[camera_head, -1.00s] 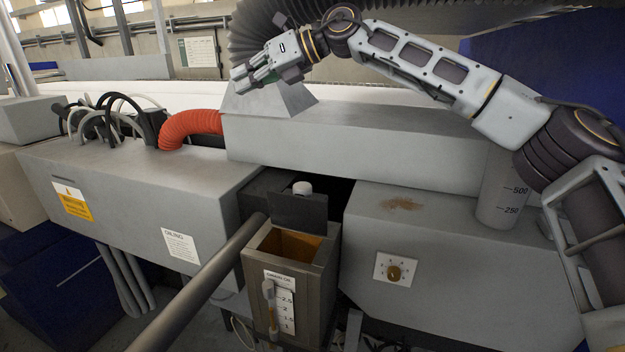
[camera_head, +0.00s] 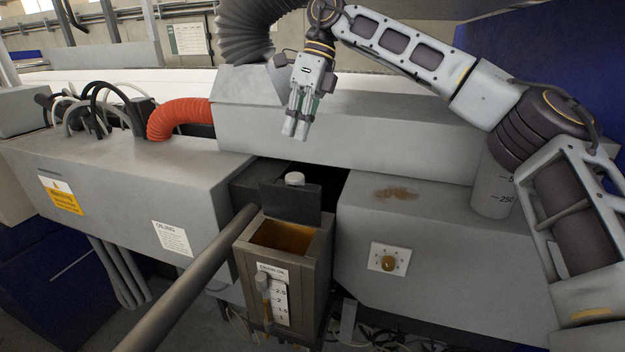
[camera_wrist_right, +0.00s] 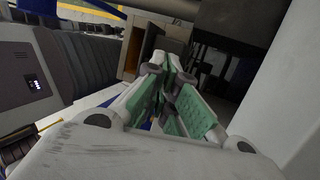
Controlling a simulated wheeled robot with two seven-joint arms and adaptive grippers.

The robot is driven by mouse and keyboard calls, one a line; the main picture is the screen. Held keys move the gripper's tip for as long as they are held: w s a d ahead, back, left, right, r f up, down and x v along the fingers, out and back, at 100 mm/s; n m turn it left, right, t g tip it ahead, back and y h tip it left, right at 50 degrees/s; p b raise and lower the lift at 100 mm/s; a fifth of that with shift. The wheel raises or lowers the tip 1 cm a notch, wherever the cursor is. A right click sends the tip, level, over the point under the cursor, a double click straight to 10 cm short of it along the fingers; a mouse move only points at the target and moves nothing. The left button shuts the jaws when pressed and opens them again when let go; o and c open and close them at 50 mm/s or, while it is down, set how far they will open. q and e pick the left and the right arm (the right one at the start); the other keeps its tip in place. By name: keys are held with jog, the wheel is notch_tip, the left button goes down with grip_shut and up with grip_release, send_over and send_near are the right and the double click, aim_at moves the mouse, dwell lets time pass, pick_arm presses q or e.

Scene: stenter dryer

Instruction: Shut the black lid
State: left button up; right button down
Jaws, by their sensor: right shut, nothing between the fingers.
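The black lid (camera_head: 290,203) stands raised, nearly upright, at the back edge of the chain oil box (camera_head: 322,262). The box is open at the top, and its orange-brown inside shows. My right gripper (camera_head: 295,134) hangs with its fingers pointing down, above and behind the lid, in front of the grey beam. It is shut and empty, and it is apart from the lid. In the right wrist view the gripper fingers (camera_wrist_right: 172,68) are together, and part of the box (camera_wrist_right: 133,52) shows beyond them. My left gripper is not in view.
A white cap (camera_head: 295,178) sits just behind the lid. A grey pipe (camera_head: 190,280) runs diagonally to the left of the box. The long grey beam (camera_head: 400,145) lies behind. A grey measuring jug (camera_head: 492,190) stands at the right, and an orange hose (camera_head: 175,117) lies at the left.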

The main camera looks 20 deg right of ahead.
jog(key=s+d+g+h, duration=0.1)
jog(key=d, duration=0.1)
jog(key=s+d+h, duration=0.1)
jog(key=s, duration=0.1)
jog(key=shift+s+d+f+n+g, duration=0.2)
jog(key=shift+d+n+g, duration=0.1)
jog(key=shift+d+g, duration=0.1)
jog(key=shift+a+f, duration=0.1)
send_near(292, 200)
jog(key=shift+s+d+f, duration=0.5)
jog(key=shift+f, duration=0.35)
jog(key=shift+s+d+f, duration=0.45)
jog(key=shift+f, duration=0.4)
jog(key=shift+s+d+f, duration=0.5)
jog(key=shift+f, duration=0.35)
jog(key=shift+w+f, duration=0.1)
